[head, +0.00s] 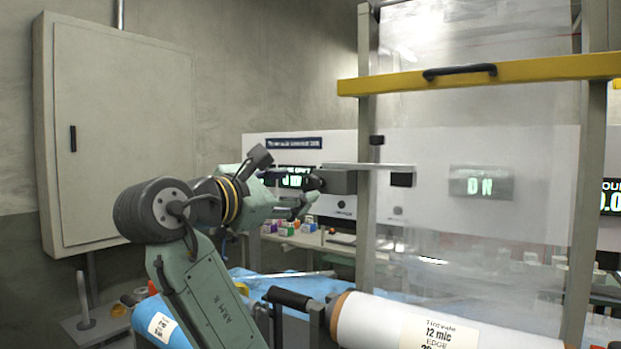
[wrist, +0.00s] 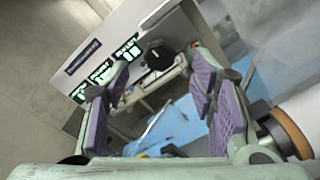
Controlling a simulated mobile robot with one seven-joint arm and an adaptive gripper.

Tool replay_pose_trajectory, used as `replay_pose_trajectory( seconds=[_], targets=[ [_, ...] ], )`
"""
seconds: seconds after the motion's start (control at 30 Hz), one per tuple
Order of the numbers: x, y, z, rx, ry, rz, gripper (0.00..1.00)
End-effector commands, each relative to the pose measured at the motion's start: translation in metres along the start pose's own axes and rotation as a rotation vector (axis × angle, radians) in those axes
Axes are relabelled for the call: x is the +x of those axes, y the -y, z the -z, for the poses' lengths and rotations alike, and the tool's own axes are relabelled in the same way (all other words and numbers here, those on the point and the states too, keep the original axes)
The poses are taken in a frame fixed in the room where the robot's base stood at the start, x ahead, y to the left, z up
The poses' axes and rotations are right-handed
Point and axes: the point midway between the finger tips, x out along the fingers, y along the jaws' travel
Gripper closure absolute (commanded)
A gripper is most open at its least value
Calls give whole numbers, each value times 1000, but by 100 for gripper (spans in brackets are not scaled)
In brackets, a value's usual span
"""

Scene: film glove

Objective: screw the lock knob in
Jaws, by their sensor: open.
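The lock knob (head: 313,181) is small and black. It sits on the left end of a dark grey block (head: 340,182) mounted on the frame's left upright (head: 366,215). In the wrist view the black knob (wrist: 158,54) appears many-sided and lies between the fingertips, seemingly just beyond them. My gripper (head: 292,193) is to the left of the knob in the head view, pointing toward it. In the wrist view my gripper (wrist: 161,73) is open, its purple pads apart and empty. How far the knob is screwed in is hidden.
A yellow bar (head: 485,74) with a black handle crosses the frame above. Clear film (head: 480,200) hangs inside it. A film roll (head: 440,325) lies below. A white panel with green displays (head: 295,181) stands behind. A grey cabinet (head: 120,130) is on the left wall.

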Motion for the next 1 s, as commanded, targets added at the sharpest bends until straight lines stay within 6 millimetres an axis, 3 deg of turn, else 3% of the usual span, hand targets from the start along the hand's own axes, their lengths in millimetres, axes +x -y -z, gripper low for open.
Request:
replay_pose_trajectory(
  seconds=[0.2,0.4,0.73,1.0],
  targets=[
    [41,-1,-2,-1,-2,1,49],
    [60,-1,-1,1,-1,-1,49],
    [64,-1,0,1,0,-3,49],
    [64,-1,0,1,0,-3,66]
  ],
)
